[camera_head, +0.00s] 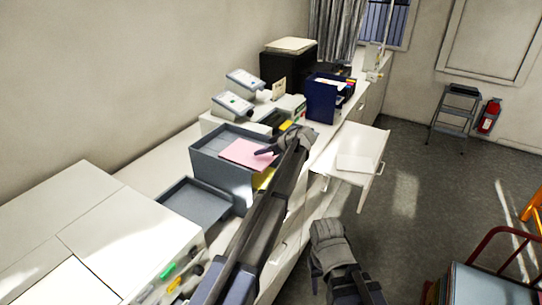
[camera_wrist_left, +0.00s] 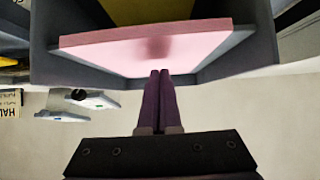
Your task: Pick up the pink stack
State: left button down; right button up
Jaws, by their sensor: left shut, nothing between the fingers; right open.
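The pink stack (camera_head: 247,153) is a thin, flat block lying in the upper part of a blue-grey desk tray (camera_head: 209,162). In the left wrist view the pink stack (camera_wrist_left: 110,50) fills much of the view between the tray's walls (camera_wrist_left: 262,45). My left gripper (camera_head: 263,152) is at the near right edge of the stack. In its wrist view the dark fingers (camera_wrist_left: 160,73) are together and empty, with their tips by the stack's edge; whether they touch cannot be told. My right gripper (camera_head: 316,272) hangs low in front of the counter, open and away from the stack.
A lower grey tray (camera_head: 190,201) lies left. Two phone-like devices (camera_head: 232,105), a dark blue organiser (camera_head: 322,106) and a black printer (camera_head: 285,69) stand behind. An open white drawer (camera_head: 367,148) juts out right.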

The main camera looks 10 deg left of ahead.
aim_at(246, 154)
pick_arm(q)
jog(key=a, duration=0.1)
jog(key=w+a, duration=0.1)
jog(key=a, duration=0.2)
jog(key=shift+w+a+f, duration=0.15)
jog(key=shift+w, duration=0.15)
jog(key=shift+s+f+b, duration=0.1)
jog(key=shift+f+b, duration=0.35)
jog(key=shift+b, duration=0.15)
jog(key=shift+f, duration=0.2)
jog(key=shift+s+d, duration=0.1)
jog(key=shift+d, duration=0.1)
jog(key=shift+s, duration=0.1)
jog(key=shift+s+d, duration=0.35)
jog(key=shift+d, duration=0.55)
jog(key=shift+r, duration=0.1)
